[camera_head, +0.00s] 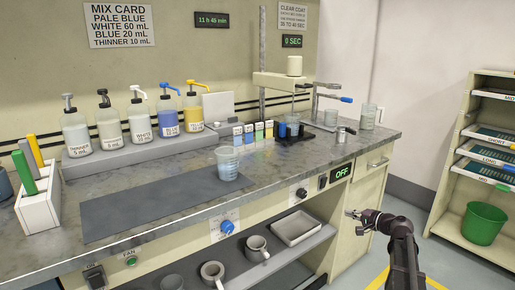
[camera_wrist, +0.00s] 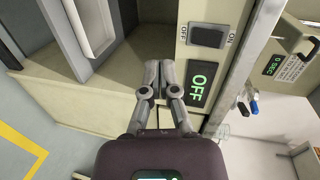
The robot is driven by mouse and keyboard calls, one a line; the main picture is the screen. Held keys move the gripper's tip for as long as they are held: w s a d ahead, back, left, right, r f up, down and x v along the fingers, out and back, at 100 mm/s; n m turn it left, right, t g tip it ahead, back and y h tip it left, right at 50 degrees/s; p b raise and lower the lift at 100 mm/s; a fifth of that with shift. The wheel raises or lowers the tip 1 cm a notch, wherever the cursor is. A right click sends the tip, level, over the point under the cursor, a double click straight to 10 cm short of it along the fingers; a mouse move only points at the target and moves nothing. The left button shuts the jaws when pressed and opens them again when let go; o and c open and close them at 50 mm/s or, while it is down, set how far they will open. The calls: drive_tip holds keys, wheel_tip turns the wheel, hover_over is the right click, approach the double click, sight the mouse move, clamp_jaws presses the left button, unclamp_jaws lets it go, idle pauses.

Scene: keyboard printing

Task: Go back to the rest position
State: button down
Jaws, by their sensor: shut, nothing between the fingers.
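My gripper (camera_head: 352,213) is at the lower right in the camera_head view, in front of the bench's right end and below the worktop level. It is shut and empty. In the wrist view my gripper (camera_wrist: 158,66) has its two fingers together, in front of the cabinet face. The green OFF display (camera_wrist: 198,84) and a dark rocker switch (camera_wrist: 207,37) are just right of the fingers in that view. I cannot tell whether the fingers touch the cabinet. The OFF display also shows on the bench front (camera_head: 341,173) in the camera_head view.
Pump bottles (camera_head: 168,113) line the back. Mugs (camera_head: 257,248) sit on the lower shelf. A rack (camera_head: 463,150) with a green bin (camera_head: 483,222) stands right. Floor (camera_head: 425,210) between bench and rack is clear.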

drive_tip(key=s+a+f+n+g+h, duration=0.1)
drive_tip(key=s+a+f+n+g, duration=0.3)
drive_tip(key=a, duration=0.4)
drive_tip(key=s+a+f+n+g+h, duration=0.1)
drive_tip(key=s+a+f+n+g, duration=0.15)
drive_tip(key=s+a+f, duration=0.35)
drive_tip(key=s+a+f+n+g+h, duration=0.2)
drive_tip(key=s+a+g+h, duration=0.15)
drive_tip(key=s, duration=0.45)
drive_tip(key=s+a+f+n+g+h, duration=0.2)
drive_tip(key=s+a+h, duration=0.15)
drive_tip(key=s, duration=0.35)
wheel_tip(320, 180, up, 32)
drive_tip(key=p, duration=3.2)
drive_tip(key=shift+d+f, duration=0.15)
drive_tip(key=shift+d, duration=0.1)
